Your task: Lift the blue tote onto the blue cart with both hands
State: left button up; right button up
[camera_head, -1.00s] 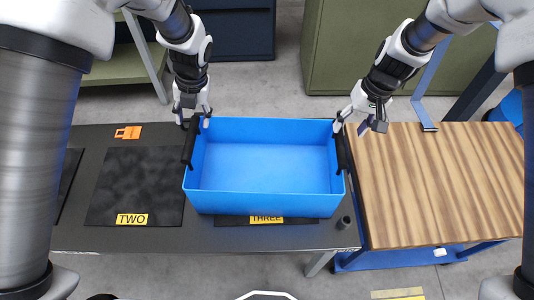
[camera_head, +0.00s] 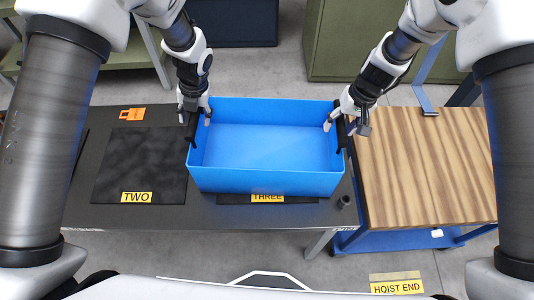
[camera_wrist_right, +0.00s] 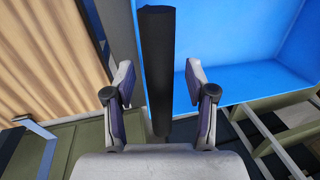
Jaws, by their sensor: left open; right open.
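The blue tote (camera_head: 266,181) is open-topped and looks empty. It stands upright on the dark table at the mat marked THREE. My left gripper (camera_head: 194,117) is open at the tote's left black handle (camera_head: 192,136). My right gripper (camera_head: 346,124) is open at the right black handle (camera_head: 341,134). In the right wrist view the open fingers (camera_wrist_right: 160,107) stand on either side of the black handle bar (camera_wrist_right: 158,70), with gaps visible, beside the tote wall (camera_wrist_right: 183,60). The blue cart (camera_head: 405,240) has a wooden top (camera_head: 425,165) and stands right of the table.
The dark table (camera_head: 255,214) also bears a mat marked TWO (camera_head: 140,165), an orange tag (camera_head: 132,114) and a small dark cylinder (camera_head: 344,201). The cart's top is clear. A green cabinet (camera_head: 355,45) stands behind. A floor plate reads HOIST END (camera_head: 397,287).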

pick_arm(q)
jog(key=shift+w+f, duration=0.1)
jog(key=shift+w, duration=0.05)
pick_arm(e)
jog(key=shift+w+f, duration=0.1)
jog(key=shift+w, duration=0.05)
pick_arm(q)
jog(key=shift+c, duration=1.1)
pick_arm(e)
jog(key=shift+c, duration=1.1)
pick_arm(q)
grip_shut()
pick_arm(e)
grip_shut()
